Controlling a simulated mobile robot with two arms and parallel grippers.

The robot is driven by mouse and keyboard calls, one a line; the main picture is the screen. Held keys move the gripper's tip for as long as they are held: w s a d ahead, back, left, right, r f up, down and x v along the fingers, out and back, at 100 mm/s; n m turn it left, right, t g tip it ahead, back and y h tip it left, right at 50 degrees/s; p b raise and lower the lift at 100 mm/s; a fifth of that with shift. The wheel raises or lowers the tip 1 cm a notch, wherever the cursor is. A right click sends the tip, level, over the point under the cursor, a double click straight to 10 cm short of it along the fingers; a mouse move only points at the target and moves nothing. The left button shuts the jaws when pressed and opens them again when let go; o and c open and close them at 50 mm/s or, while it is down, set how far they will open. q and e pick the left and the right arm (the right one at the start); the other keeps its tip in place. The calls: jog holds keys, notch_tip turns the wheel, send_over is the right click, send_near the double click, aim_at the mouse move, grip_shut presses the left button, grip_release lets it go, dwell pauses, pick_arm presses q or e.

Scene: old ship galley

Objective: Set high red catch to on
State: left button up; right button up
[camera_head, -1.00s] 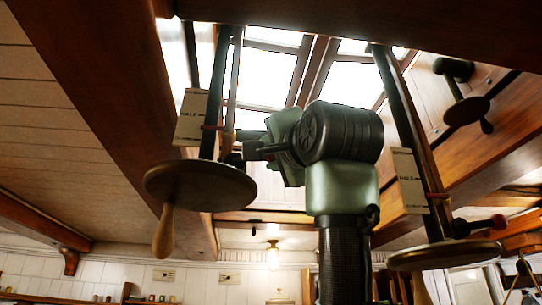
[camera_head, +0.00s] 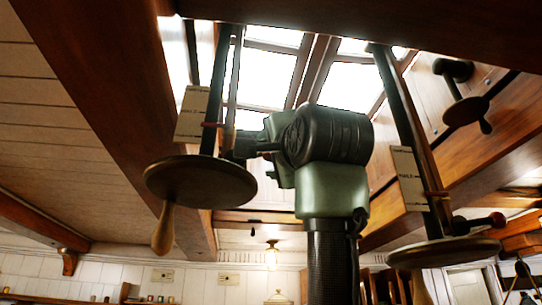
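My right gripper (camera_head: 252,145) reaches left from its green and black wrist, up to the left dark bar below the skylight. Its fingertips are dark and small, and I cannot tell whether they are open or touching anything. A dark fitting behind them at that bar is mostly hidden, with only a small reddish bit showing beside the wrist. A similar catch with a black body and red knob (camera_head: 497,219) sits on the right bar, apart from my gripper. Red bands circle both bars beside marked plates. My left gripper is not in view.
A round wooden disc with a handle (camera_head: 200,182) hangs under the left bar, just below my gripper. Another disc (camera_head: 445,252) hangs at the right. A thick wooden beam (camera_head: 120,80) runs along the left. The skylight (camera_head: 270,75) is above.

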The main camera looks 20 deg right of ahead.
jog(key=b+v, duration=0.4)
jog(key=v, duration=0.3)
jog(key=shift+s+f, duration=0.25)
jog(key=shift+s, duration=0.1)
